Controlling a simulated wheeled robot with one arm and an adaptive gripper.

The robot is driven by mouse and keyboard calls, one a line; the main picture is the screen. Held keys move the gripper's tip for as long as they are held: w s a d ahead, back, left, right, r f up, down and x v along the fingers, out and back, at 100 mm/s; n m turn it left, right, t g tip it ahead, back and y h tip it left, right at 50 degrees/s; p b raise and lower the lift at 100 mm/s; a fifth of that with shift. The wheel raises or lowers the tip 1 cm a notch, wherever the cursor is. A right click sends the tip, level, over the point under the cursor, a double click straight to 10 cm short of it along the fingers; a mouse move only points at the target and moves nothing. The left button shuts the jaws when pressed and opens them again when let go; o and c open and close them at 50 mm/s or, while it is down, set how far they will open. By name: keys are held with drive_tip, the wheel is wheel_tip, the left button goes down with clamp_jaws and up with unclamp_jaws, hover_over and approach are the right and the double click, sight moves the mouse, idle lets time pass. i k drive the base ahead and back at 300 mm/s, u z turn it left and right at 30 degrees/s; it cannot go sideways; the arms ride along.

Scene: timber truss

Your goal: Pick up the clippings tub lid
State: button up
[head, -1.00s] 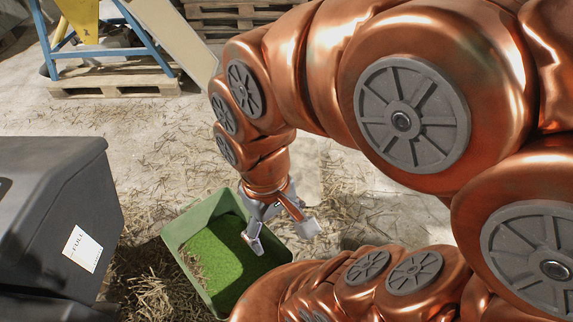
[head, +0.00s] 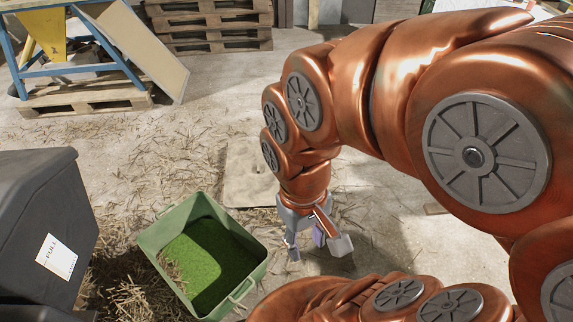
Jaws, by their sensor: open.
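A green open tub (head: 163,232) with bright green clippings (head: 212,262) inside stands on the floor at lower centre-left. No lid is on it. A flat, pale square panel (head: 248,172) lies on the floor behind the tub, partly behind my arm; I cannot tell whether it is the clippings tub lid. My gripper (head: 316,246) is open and points down, just right of the tub and apart from it. A small purplish patch shows between its fingers; I cannot tell what it is.
A dark bin (head: 40,215) with a "FULL" label stands at left, with straw (head: 125,285) between it and the tub. A blue trestle (head: 75,65) stands on a pallet (head: 85,98), with a tan board (head: 143,52) leaning there. Stacked pallets (head: 208,25) are behind. Straw-strewn floor is free mid-view.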

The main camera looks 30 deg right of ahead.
sight(249, 181)
drive_tip(key=z, duration=1.5)
drive_tip(key=i, duration=2.35)
drive_tip(key=u, duration=3.4)
